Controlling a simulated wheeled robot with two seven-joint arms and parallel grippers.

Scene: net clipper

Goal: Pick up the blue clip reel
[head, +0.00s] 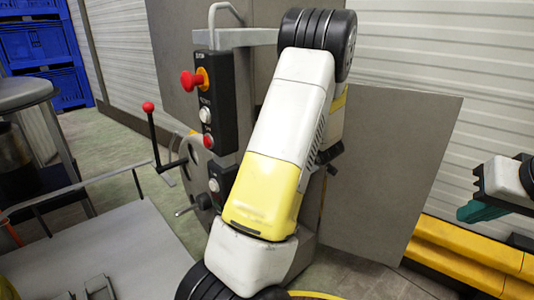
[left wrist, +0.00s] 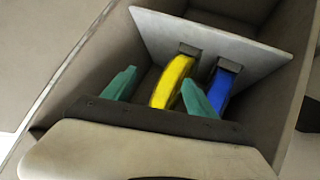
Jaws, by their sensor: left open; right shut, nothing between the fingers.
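The blue clip reel (left wrist: 221,88) shows in the left wrist view as a curved blue band hanging from a dark holder on a grey plate. A yellow reel (left wrist: 173,80) hangs to its left. My left gripper (left wrist: 159,78) is open, with its two green fingers apart. The yellow reel appears between the fingers, and the blue reel is just right of the right finger, which overlaps its lower part. I cannot tell whether they touch. My right gripper (head: 482,207) is shut and empty at the right edge of the head view. Neither reel shows in the head view.
The grey plate (left wrist: 150,30) with the holders stands inside box-like grey walls (left wrist: 285,85), close around my left gripper. In the head view, a machine with a control panel (head: 220,130) and red-knobbed lever (head: 149,107) stands behind my left arm. Blue crates (head: 42,45) are far left.

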